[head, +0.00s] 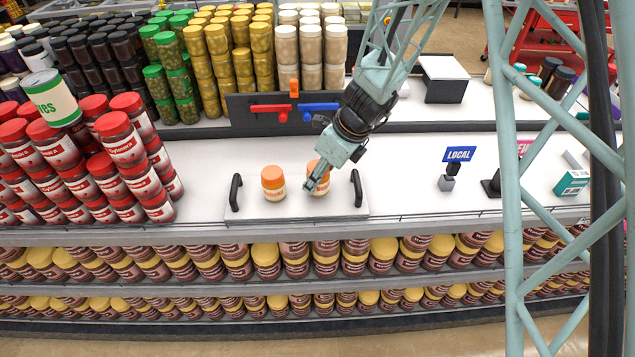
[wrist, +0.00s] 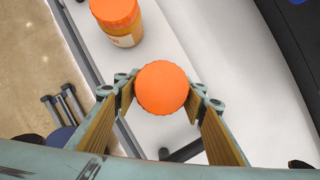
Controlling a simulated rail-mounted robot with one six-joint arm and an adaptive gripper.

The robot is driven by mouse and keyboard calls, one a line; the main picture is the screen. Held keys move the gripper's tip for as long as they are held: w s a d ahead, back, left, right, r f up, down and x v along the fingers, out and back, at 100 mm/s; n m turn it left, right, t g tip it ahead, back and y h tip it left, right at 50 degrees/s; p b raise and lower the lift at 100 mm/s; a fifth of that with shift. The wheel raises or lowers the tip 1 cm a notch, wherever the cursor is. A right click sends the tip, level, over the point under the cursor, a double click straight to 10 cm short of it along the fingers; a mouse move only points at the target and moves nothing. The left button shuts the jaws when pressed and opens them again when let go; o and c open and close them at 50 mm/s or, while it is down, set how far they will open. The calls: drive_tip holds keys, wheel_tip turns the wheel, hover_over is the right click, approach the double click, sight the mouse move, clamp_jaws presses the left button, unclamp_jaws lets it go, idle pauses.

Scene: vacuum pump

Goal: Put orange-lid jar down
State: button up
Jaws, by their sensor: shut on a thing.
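Two orange-lid jars are at the white tray with black handles (head: 345,211). One orange-lid jar (head: 318,172) is between the fingers of my gripper (head: 313,184), which is shut on it. In the wrist view this held jar's lid (wrist: 162,88) fills the gap between the fingertips (wrist: 162,98). The held jar looks upright, over the right part of the tray; I cannot tell whether its base touches the tray. The other orange-lid jar (head: 273,183) stands upright to the left, free of the gripper; it also shows in the wrist view (wrist: 122,20).
Red-lid jars (head: 122,140) are stacked at the left. A dark panel with red and blue levers (head: 285,107) stands behind the tray. A blue LOCAL sign (head: 459,154) stands to the right. Counter between tray and sign is clear. Shelves of jars (head: 295,260) lie below the front edge.

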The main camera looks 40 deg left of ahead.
drive_tip(key=shift+f, duration=0.65)
drive_tip(key=shift+f, duration=0.2)
drive_tip(key=o, duration=1)
drive_tip(key=shift+r, duration=0.2)
drive_tip(key=p+v, duration=0.1)
drive_tip(key=v, duration=1.1)
drive_tip(key=shift+p, duration=0.3)
